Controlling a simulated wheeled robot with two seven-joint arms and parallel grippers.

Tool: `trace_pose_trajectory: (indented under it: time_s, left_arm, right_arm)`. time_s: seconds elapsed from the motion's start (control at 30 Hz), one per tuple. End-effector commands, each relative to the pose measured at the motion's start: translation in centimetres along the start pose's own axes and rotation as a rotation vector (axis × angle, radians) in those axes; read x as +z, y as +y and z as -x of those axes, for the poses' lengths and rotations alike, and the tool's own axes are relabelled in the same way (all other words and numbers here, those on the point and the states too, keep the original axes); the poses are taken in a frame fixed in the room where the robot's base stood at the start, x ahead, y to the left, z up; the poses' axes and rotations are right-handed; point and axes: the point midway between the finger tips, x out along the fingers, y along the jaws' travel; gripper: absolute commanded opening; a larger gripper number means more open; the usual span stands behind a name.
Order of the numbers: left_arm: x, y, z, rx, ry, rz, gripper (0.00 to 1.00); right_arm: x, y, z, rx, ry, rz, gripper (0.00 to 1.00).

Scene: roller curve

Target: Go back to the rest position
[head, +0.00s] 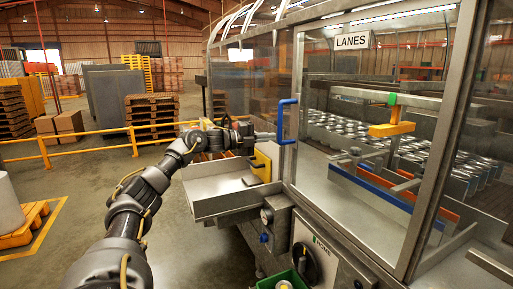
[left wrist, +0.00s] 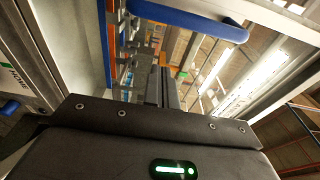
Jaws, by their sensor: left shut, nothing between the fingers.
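My left arm reaches in from the lower left in the head view. My left gripper (head: 268,136) is at its far end, just left of the blue door handle (head: 287,121) of the machine's glazed guard. In the left wrist view the two dark fingers (left wrist: 163,86) lie together, shut, with nothing between them. The blue handle (left wrist: 190,18) crosses the top of that view, beyond the fingers and apart from them as far as I can tell. My right gripper is in neither view.
A metal tray (head: 215,205) sticks out from the machine below my gripper, with a yellow block (head: 261,164) at its end. Behind the glass are lanes with many cans (head: 370,139). Yellow railing (head: 85,143) and pallets (head: 152,116) stand behind.

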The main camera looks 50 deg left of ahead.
Motion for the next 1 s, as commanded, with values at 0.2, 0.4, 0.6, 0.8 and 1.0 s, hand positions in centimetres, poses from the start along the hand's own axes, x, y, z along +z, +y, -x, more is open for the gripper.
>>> trace_pose_trajectory:
  time_s: [0.2,0.4,0.6,0.8,1.0]
  left_arm:
    - [0.0,0.2,2.9,0.002,-0.002,-0.002,0.0]
    - [0.0,0.0,3.5,0.002,-0.001,-0.001,0.0]
    - [0.0,-0.1,3.5,0.001,-0.001,0.0,0.0]
    - [-0.5,1.1,2.5,0.013,0.001,0.009,0.0]
    - [-4.4,9.7,-3.4,0.096,-0.02,0.085,0.0]
  right_arm:
    - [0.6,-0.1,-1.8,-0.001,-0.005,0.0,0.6]
    - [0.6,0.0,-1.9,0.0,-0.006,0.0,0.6]
    - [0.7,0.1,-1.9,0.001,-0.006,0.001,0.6]
    - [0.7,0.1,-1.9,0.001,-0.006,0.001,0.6]
    - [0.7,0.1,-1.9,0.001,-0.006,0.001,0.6]
